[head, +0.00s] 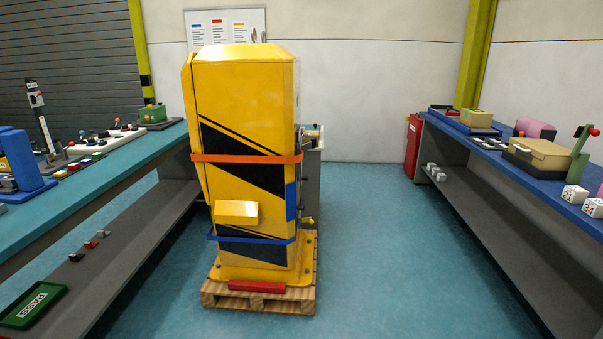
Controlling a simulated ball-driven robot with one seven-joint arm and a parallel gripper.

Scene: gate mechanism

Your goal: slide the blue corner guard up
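The blue corner guard (291,201) is a short upright blue strip on the right front corner of the tall yellow cabinet (245,105). It sits below the orange strap (245,158) and above the blue strap (250,239), apparently clear of both. The cabinet stands upright and strapped on a wooden pallet (221,298). My gripper does not show in the head view.
A red block (257,287) lies at the pallet's front. A yellow box (237,212) juts from the cabinet's front. Left bench (120,165) and right bench (470,150) flank open floor (390,250), widest on the right.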

